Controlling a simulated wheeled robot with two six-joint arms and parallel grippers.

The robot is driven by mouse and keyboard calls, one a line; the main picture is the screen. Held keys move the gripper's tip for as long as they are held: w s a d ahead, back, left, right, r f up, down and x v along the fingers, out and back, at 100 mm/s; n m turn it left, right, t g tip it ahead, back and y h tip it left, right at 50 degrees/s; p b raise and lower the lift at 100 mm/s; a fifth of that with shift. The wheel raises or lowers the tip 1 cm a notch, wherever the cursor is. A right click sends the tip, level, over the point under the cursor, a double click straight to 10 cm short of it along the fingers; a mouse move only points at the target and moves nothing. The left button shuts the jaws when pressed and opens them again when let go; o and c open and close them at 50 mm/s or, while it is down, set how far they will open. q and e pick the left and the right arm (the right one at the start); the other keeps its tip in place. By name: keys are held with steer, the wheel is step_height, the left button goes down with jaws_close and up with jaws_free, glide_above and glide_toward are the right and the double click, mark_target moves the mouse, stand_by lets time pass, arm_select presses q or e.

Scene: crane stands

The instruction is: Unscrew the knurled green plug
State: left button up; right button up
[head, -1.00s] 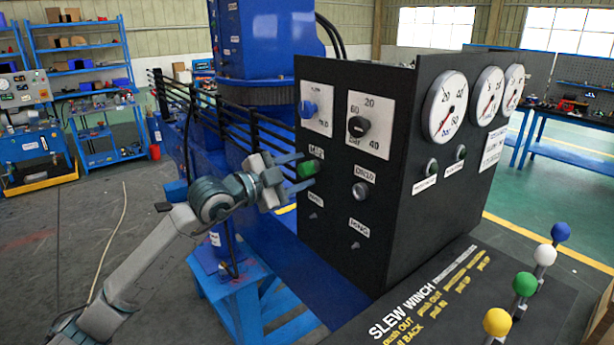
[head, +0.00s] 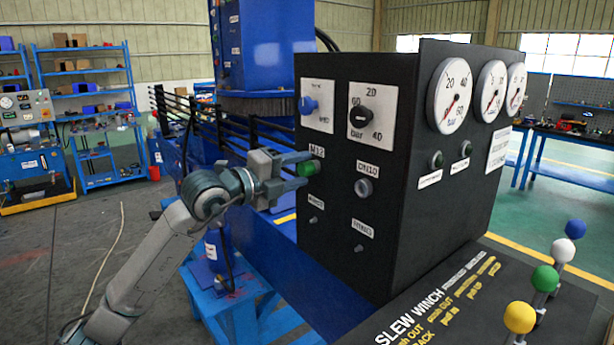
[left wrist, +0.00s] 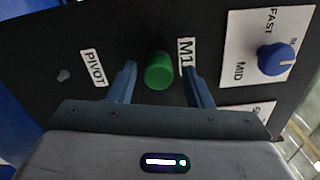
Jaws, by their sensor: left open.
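The green plug (head: 307,168) sits on the left part of the black panel's front face, beside a small white label. It also shows in the left wrist view (left wrist: 159,71), as a round green cap beside the M1 label. My left gripper (head: 298,170) is open at the panel. In the left wrist view its two blue fingers (left wrist: 158,80) stand one on each side of the plug, with a gap on both sides. The knurling is too small to make out. My right gripper is in neither view.
The black panel (head: 335,240) also carries a blue knob (head: 308,105), a black knob (head: 359,118) and a grey fitting (head: 364,188) near the plug. Levers with coloured balls (head: 545,278) stand at the lower right. A blue stand (head: 230,300) is below my left arm.

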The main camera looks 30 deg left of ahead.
arm_select(q)
steer(key=m+b, duration=0.1)
steer(key=m, duration=0.1)
steer(key=shift+f+m, duration=0.15)
steer(key=shift+m, duration=0.65)
steer(key=m+b, duration=0.1)
steer(key=m, duration=0.1)
steer(key=shift+m+b, duration=0.35)
steer(key=shift+m, duration=1.25)
steer(key=shift+b, duration=0.5)
steer(key=c, duration=1)
jaws_close()
